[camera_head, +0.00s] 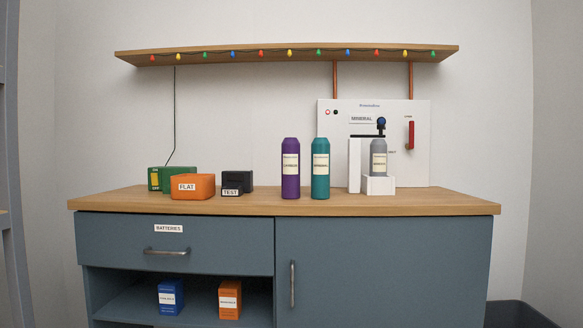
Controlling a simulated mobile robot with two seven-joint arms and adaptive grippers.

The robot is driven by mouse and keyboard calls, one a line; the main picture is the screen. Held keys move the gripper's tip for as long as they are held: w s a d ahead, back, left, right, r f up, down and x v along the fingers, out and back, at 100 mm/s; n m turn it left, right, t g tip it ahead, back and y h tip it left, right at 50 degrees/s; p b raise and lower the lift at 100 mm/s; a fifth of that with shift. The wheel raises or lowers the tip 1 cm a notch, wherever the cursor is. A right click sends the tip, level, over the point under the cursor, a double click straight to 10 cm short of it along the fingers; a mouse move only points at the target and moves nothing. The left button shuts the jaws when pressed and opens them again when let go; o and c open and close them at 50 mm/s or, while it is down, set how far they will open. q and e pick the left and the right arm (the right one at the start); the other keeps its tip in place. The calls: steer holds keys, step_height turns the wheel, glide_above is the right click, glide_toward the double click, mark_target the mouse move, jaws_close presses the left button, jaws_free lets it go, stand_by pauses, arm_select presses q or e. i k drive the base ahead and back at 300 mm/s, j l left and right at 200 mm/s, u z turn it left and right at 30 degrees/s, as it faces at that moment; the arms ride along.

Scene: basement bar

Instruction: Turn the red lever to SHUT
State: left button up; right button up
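The red lever (411,135) is mounted on the right side of a white panel (343,120) at the back of the counter. It stands upright, its length running vertically. A small label (408,117) sits above it and another small label (392,152) sits to its lower left; both are too small to read surely. Neither of my grippers shows in the head view.
A grey bottle (378,160) stands in a white holder (379,186) left of the lever. Teal (320,178) and purple (290,180) bottles stand on the wooden counter (450,205). Orange (193,192), green (158,174) and black boxes (238,180) sit left. The counter's right end is clear.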

mark_target(410, 146)
steer(key=i+l+z, duration=0.25)
steer(key=i, duration=0.2)
steer(key=i+l+z, duration=0.25)
steer(key=i, duration=0.2)
steer(key=i+l+z, duration=0.1)
steer(key=l+z, duration=0.2)
steer(key=l, duration=0.2)
